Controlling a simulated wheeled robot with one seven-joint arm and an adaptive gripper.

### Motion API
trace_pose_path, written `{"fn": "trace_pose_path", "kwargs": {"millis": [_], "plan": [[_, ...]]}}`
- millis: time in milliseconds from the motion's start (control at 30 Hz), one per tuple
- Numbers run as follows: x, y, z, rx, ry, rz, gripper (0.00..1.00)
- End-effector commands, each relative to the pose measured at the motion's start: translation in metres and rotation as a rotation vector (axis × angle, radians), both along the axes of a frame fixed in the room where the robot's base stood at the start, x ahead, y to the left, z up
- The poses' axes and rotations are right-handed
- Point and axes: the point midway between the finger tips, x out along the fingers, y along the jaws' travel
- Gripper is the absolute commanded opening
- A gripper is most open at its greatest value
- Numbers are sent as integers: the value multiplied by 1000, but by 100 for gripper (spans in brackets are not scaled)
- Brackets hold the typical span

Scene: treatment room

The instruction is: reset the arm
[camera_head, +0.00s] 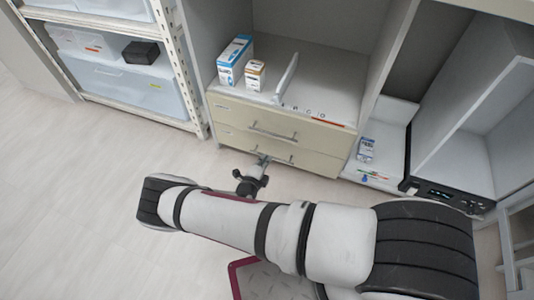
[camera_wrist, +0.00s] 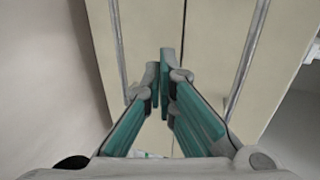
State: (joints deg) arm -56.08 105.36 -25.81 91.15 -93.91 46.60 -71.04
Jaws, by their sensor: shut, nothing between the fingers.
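My gripper (camera_head: 262,160) is in front of the beige drawer unit, close to the handle of the lower drawer (camera_head: 306,160). In the wrist view the two teal-lined fingers (camera_wrist: 160,62) meet at their tips, with nothing between them. My arm stretches from the lower right across the floor and bends at the left toward the drawers. The upper drawer (camera_head: 241,112) and the lower drawer both look closed. I cannot tell whether the fingertips touch the drawer front.
On the unit's top stand a blue and white box (camera_head: 235,62), a small white and orange box (camera_head: 255,75) and an upright pale panel (camera_head: 287,78). A shelf rack with bins (camera_head: 130,88) stands at the left, a black device (camera_head: 448,197) at the right. Floor at left is clear.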

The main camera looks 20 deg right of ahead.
Motion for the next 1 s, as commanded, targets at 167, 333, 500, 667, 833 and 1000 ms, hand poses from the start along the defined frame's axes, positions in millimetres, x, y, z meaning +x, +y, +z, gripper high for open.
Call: {"fn": "trace_pose_path", "kwargs": {"millis": [167,333,500,667,833,1000], "plan": [[-29,23,17,0,-1,2,0],[-51,39,24,1,-2,2,0],[-61,46,28,-1,-2,1,0],[-64,48,28,-1,-2,0,0],[-63,48,29,5,-6,-7,0],[-53,54,60,91,-83,-106,0]]}}
